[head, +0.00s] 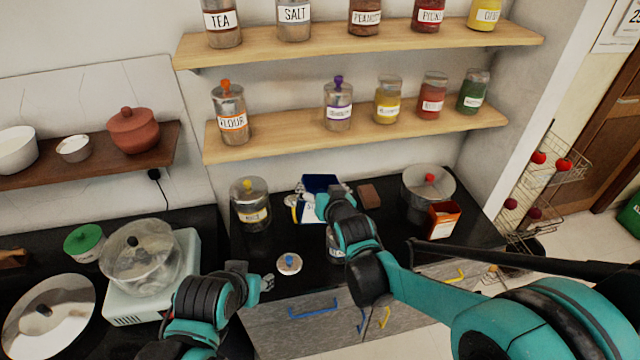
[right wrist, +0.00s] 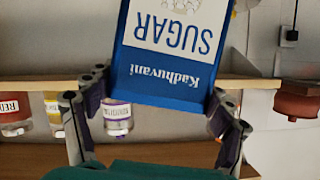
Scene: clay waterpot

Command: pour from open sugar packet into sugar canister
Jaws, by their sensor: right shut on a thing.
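The blue and white sugar packet (head: 310,211) is in my right gripper (head: 325,203), above the black counter. In the right wrist view, the packet (right wrist: 170,60) sits between the two fingers of the gripper (right wrist: 158,105), its "SUGAR" and "Kadhuvani" print upside down, as is the shelf scene behind. In the head view the packet looks roughly upright. A glass canister (head: 336,246) stands below my right forearm, mostly hidden by it; its label is unreadable. A round lid with a blue knob (head: 289,264) lies to its left. My left gripper (head: 266,283) is low at the counter's front, its fingers unclear.
A lidded jar with a yellow label (head: 250,205) stands left of the packet. A steel pot (head: 428,188) and an orange-brown box (head: 443,220) are on the right. A small brown block (head: 369,196) lies behind. Wall shelves (head: 360,132) with jars hang above.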

